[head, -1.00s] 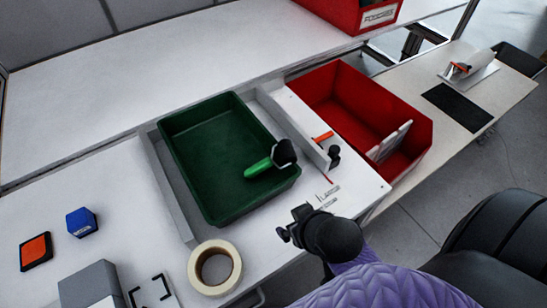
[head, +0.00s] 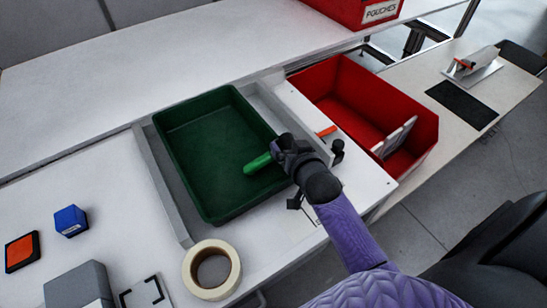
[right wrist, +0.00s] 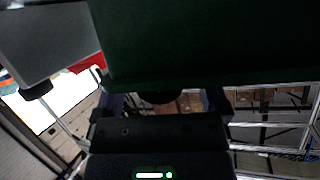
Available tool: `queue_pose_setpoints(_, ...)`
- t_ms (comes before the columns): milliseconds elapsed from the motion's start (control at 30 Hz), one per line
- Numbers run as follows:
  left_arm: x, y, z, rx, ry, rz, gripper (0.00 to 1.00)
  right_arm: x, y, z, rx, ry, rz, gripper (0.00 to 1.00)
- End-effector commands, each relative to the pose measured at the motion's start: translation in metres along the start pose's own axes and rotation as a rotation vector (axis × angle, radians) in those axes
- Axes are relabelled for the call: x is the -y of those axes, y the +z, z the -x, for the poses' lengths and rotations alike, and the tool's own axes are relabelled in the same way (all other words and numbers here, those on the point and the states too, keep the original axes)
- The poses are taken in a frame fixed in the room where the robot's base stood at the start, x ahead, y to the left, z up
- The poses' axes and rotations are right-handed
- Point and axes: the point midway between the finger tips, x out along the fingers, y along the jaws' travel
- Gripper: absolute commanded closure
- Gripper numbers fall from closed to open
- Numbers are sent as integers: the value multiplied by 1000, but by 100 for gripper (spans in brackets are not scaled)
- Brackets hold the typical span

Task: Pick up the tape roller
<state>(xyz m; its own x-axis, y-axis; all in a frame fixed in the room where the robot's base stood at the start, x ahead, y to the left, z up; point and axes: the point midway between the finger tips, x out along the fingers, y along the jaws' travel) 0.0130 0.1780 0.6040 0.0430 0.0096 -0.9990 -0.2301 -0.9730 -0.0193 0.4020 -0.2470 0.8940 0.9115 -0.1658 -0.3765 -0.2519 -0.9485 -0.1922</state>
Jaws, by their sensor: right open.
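The tape roller, with its bright green handle (head: 258,164), lies in the green tray (head: 180,120) near the tray's right side. Its dark head, visible a second ago, is now hidden behind my right gripper (head: 284,146). My right gripper is open, over the tray's right edge at the head end of the roller. The head view does not show whether it touches the roller. In the right wrist view a dark green surface (right wrist: 210,40) fills the upper part, and the roller cannot be made out clearly. My left gripper is not in view.
A red bin (head: 350,95) stands right of the tray, with an orange-handled tool (head: 327,131) between them. A roll of tape (head: 211,269) lies in front of the tray. A blue block (head: 70,221) and an orange-topped pad (head: 22,252) are at the left.

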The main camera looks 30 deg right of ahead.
Motion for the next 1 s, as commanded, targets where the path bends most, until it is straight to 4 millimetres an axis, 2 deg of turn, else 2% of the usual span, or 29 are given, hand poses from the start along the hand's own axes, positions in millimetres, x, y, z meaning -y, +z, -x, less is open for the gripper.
queue_pose_setpoints(233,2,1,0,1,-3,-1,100,0,-1,-3,0,-1,0,9)
queue_pose_setpoints(667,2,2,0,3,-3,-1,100,0,-1,-2,0,-1,0,100)
queue_pose_setpoints(900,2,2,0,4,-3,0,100,1,-1,-2,0,-1,0,100)
queue_pose_setpoints(1000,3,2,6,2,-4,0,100,3,-12,2,-3,-2,-1,100)
